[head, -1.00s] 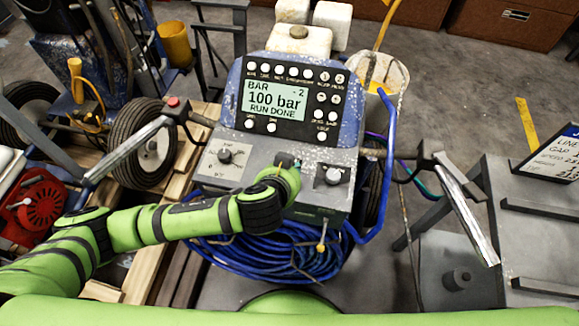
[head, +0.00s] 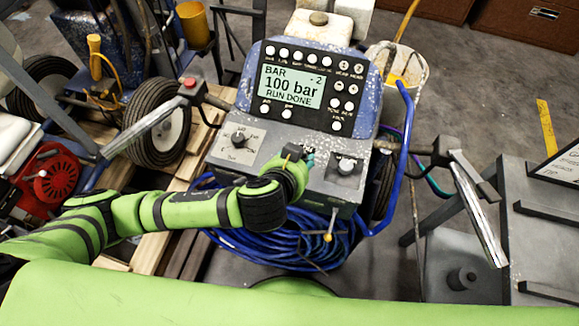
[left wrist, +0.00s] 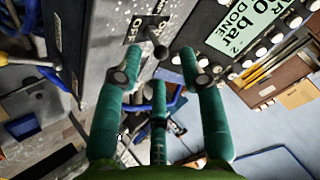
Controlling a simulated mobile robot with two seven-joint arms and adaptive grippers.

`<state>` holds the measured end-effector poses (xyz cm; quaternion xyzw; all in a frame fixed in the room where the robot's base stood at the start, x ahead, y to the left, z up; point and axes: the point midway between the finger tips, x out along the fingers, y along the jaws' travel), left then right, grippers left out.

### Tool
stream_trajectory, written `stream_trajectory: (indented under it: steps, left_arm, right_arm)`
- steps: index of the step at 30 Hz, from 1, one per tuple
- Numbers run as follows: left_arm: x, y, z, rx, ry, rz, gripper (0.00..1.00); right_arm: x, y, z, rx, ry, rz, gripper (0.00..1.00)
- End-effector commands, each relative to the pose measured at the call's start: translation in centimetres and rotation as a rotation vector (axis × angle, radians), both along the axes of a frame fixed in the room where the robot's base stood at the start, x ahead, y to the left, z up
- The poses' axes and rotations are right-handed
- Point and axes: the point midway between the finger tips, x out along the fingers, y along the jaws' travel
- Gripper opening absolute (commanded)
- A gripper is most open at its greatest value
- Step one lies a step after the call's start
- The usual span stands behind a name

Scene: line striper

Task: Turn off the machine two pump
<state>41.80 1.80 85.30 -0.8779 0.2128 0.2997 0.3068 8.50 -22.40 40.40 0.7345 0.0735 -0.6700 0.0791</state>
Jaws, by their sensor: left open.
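The striper's sloped grey control panel (head: 262,155) is in the middle of the head view. Its display (head: 291,86) reads "BAR -2, 100 bar, RUN DONE". A dial knob (head: 239,138) is on the panel's left and another knob (head: 346,166) on its right. My left gripper (head: 307,158) is at the panel between them, partly hiding a dark switch plate. In the left wrist view, a toggle switch (left wrist: 157,48) with a dark lever sticks out beyond the spread teal fingers of my left gripper (left wrist: 160,68). Contact cannot be told. My right gripper is out of view.
Coiled blue hose (head: 270,243) hangs below the panel, and a blue bent tube (head: 404,150) rises on its right. Handlebars stick out both sides, the left with a red button (head: 189,83). A grey bench (head: 540,235) stands at the right.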

Motion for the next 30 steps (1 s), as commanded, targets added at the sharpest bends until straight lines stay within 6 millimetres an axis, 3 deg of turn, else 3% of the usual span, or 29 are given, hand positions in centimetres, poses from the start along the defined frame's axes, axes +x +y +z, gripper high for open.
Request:
stream_trajectory:
  steps: [6, 12, 30]
  left_arm:
    - [-3.6, 0.9, 3.1, -0.002, 0.002, -0.001, 0.4]
    - [-5.5, 1.5, 4.8, 0.0, 0.001, 0.0, 0.4]
    - [-5.9, 1.7, 5.3, 0.002, 0.002, 0.001, 0.4]
  right_arm:
    - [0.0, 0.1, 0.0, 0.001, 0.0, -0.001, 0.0]
    - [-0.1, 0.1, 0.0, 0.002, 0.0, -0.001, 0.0]
    - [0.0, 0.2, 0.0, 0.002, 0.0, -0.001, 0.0]
